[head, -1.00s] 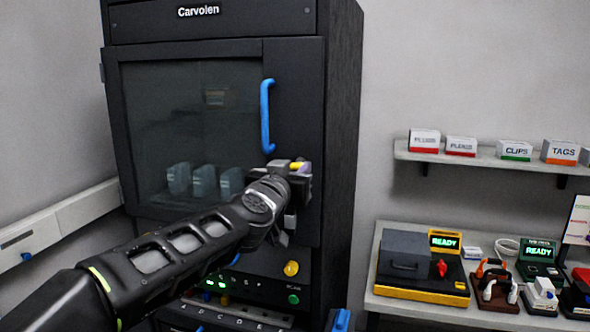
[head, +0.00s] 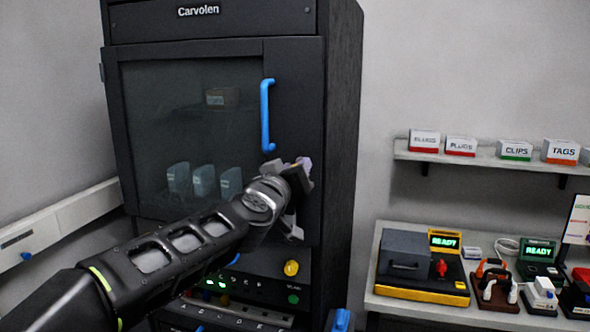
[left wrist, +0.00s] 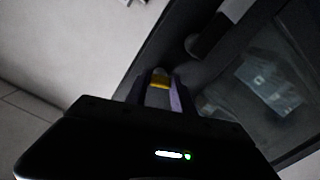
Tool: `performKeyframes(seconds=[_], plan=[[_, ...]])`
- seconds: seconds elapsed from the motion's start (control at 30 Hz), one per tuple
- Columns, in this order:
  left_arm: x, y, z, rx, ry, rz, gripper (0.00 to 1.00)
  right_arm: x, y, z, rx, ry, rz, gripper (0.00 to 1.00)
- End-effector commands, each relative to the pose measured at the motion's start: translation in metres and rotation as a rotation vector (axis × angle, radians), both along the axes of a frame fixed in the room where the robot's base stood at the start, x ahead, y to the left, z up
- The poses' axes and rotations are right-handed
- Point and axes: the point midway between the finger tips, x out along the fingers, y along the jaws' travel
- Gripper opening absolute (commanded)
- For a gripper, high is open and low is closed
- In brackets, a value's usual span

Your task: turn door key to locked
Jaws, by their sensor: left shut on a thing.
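The dark cabinet (head: 345,130) has a door with a dark window and a blue handle (head: 266,115). My left gripper (head: 302,172) is at the right side of the door, below the handle. It is shut on a small piece with a yellow part, which I take to be the door key (left wrist: 160,82); the left wrist view shows it between the fingers. The gripper hides the lock and most of the key in the head view, so the key's exact angle cannot be told. My right gripper is not in view.
Below the door are a yellow knob (head: 291,268) and a green button (head: 293,299). At right, a bench (head: 400,310) holds several devices, including a yellow-and-black unit (head: 420,290). A shelf (head: 480,160) above it holds labelled boxes. The wall between them is clear.

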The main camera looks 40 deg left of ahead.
Motion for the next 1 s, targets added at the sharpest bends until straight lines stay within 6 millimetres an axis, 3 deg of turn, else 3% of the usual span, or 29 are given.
performKeyframes(seconds=[1.0], plan=[[0.000,0.000,0.000,-0.901,-0.315,0.001,0.00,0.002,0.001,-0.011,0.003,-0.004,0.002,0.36]])
